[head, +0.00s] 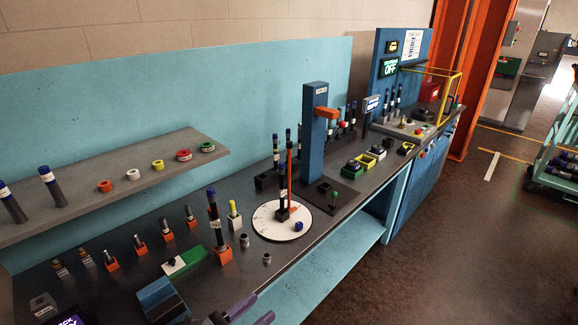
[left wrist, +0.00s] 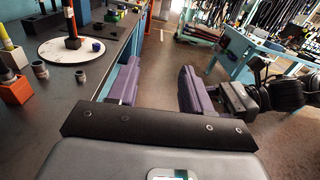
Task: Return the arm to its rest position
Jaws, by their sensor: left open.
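My left gripper (head: 250,312) shows at the bottom edge of the head view, in front of the bench's near edge. Its purple fingers are apart and nothing is between them. In the left wrist view my left gripper (left wrist: 160,90) is open and empty, beside the bench edge with floor beyond its fingers. Most of my left arm is cut off by the head view's lower edge.
The dark bench (head: 330,215) holds a white round plate (head: 265,222) with a hose standing on it, a blue post (head: 316,140) and several hoses in orange blocks. A grey shelf (head: 120,180) is at left. Open floor (head: 440,240) lies right of the bench.

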